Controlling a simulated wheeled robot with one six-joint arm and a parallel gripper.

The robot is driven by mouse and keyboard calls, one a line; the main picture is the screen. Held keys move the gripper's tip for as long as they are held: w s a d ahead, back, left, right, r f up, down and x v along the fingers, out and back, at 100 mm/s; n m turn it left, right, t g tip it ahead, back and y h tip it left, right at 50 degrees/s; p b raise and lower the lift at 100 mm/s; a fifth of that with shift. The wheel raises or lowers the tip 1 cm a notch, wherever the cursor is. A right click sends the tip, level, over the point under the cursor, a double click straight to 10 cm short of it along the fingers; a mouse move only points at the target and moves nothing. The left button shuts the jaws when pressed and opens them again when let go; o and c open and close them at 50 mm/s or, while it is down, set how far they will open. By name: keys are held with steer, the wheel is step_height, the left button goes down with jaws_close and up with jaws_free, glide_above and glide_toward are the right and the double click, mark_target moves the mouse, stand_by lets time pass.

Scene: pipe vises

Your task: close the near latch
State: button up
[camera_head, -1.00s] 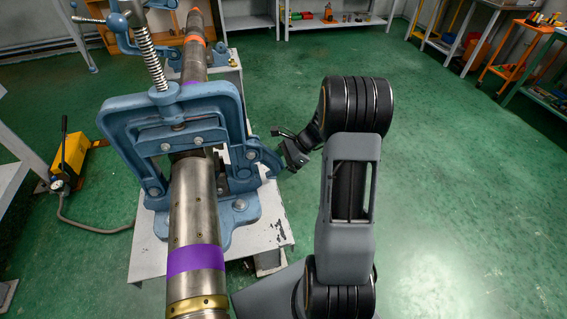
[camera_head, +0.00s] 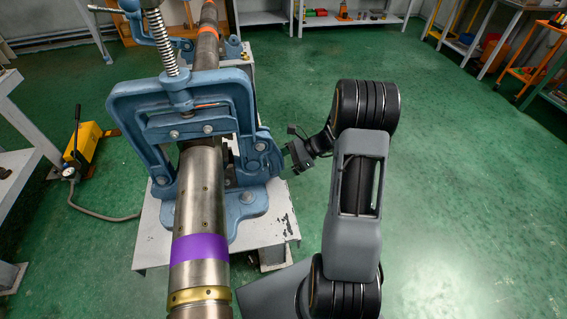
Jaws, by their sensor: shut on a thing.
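The near vise (camera_head: 112,110) is a blue frame clamped around a long steel pipe (camera_head: 199,190). Its near latch (camera_head: 266,143) is a blue piece on the right side of the frame, upright and close against the frame's right leg. My gripper (camera_head: 286,156) reaches in from the right and is shut on the latch's outer edge. The fingertips are small and partly hidden, so the exact contact is hard to see. I cannot tell whether the latch is fully seated on the frame.
The vise stands on a pale metal stand (camera_head: 152,240). A second vise (camera_head: 232,47) holds the pipe farther back. A yellow pump (camera_head: 83,152) with a hose sits on the floor at left. The green floor (camera_head: 460,190) to the right is clear.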

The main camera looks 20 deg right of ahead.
steer(key=shift+a, duration=0.1)
steer(key=o, duration=1.1)
steer(key=v, duration=1.3)
steer(key=shift+d+r, duration=0.2)
steer(key=shift+d, duration=0.15)
